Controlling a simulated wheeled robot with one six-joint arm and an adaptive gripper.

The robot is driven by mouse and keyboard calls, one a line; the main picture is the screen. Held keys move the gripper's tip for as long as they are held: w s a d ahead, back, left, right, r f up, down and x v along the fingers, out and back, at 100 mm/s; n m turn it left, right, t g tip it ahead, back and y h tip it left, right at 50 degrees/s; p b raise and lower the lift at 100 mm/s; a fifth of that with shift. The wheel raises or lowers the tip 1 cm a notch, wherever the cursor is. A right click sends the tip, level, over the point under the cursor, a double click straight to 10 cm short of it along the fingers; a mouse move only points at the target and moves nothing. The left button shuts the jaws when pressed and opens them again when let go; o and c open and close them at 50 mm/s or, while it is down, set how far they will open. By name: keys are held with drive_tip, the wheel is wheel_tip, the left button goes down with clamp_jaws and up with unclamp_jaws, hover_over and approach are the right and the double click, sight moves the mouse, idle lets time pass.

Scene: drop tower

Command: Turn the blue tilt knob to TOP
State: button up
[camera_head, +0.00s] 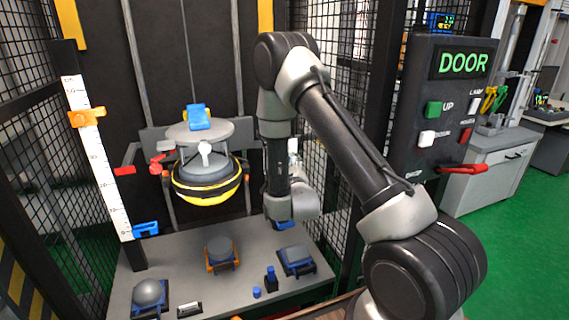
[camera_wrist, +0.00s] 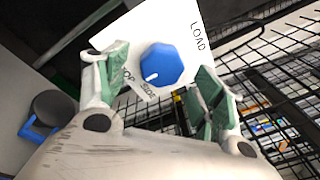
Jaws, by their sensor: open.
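The blue tilt knob (camera_wrist: 161,65) sits on a white plate (camera_wrist: 130,32) in the wrist view. The plate carries the words LOAD, TOP and SIDE. The knob's short white mark points to the lower left of the picture, on the side of TOP and SIDE; I cannot tell exactly which word it meets. My gripper (camera_wrist: 160,60) is open, with one green-padded finger on each side of the knob. Gaps show between the pads and the knob in the picture; depth is hard to judge. In the head view I cannot make out the knob or the fingers.
A round yellow-and-black drop carriage (camera_head: 207,187) hangs left of my arm. A grey table (camera_head: 200,275) below bears several blue and orange fixtures. Black mesh stands beside and behind my arm. A dark DOOR panel (camera_head: 440,100) with a red lever (camera_head: 463,169) stands at the right.

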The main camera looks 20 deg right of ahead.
drive_tip(key=s+a, duration=0.1)
drive_tip(key=s, duration=0.8)
drive_tip(key=shift+s+a, duration=0.2)
drive_tip(key=shift+s, duration=0.1)
